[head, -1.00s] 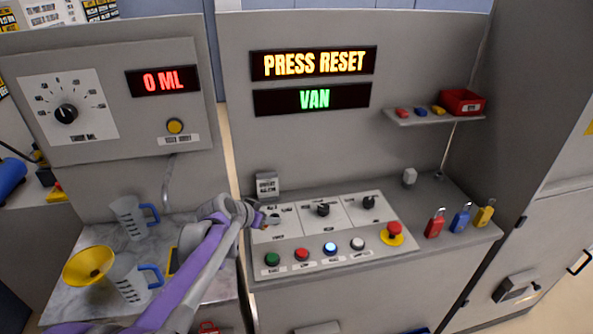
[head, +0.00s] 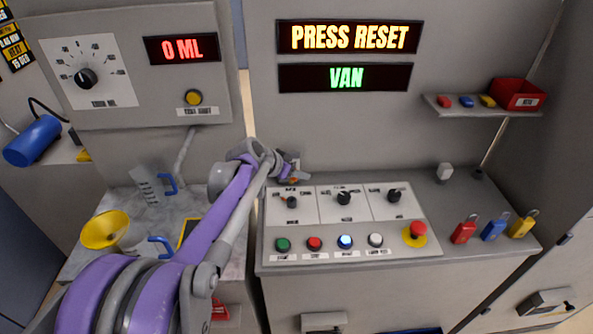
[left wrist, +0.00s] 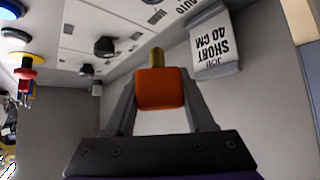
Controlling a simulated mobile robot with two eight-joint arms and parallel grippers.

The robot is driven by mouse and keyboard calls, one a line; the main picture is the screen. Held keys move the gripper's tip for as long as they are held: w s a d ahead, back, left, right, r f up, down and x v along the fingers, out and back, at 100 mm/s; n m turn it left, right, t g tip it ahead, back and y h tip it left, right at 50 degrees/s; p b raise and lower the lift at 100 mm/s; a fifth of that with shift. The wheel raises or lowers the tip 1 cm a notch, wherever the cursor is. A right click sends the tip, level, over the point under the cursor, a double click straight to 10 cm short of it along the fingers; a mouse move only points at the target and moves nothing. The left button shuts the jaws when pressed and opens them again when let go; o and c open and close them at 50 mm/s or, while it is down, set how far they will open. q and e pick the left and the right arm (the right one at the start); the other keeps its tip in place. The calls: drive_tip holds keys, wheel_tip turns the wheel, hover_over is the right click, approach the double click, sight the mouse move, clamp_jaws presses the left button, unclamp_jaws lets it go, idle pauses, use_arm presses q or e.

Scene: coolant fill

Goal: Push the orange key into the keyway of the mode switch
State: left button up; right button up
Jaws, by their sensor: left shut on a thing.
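My left gripper (head: 291,172) is shut on the orange key (left wrist: 160,88), held by its block-shaped orange head. The key's brass end (left wrist: 157,56) points away from the gripper and is free, touching nothing that I can see. In the head view the gripper is just behind the top left of the switch panel. The panel's left switch (head: 291,202), a dark knob, is probably the mode switch; its label is too small to read, and I cannot make out its keyway. My right gripper is not in view.
Two more dark knobs (head: 344,198) sit on the panel, above coloured buttons (head: 345,242) and a red emergency stop (head: 417,232). A small card sign (left wrist: 215,40) stands close to the gripper. A yellow funnel (head: 106,229) lies left.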

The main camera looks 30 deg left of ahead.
use_arm(q)
drive_tip(key=shift+f+b, duration=1.35)
drive_tip(key=shift+f, duration=1.45)
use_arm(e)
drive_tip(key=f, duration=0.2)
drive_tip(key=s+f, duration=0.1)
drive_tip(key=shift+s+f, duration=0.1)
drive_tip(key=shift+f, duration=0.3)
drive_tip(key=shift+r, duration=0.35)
use_arm(q)
drive_tip(key=shift+f+b, duration=0.6)
drive_tip(key=shift+f, duration=1.05)
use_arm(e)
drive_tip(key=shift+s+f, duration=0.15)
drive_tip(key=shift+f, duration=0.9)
use_arm(q)
drive_tip(key=o, duration=1.4)
drive_tip(key=v, duration=1.1)
drive_tip(key=shift+p, duration=0.35)
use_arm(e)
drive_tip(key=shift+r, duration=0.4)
use_arm(q)
drive_tip(key=shift+w, duration=0.1)
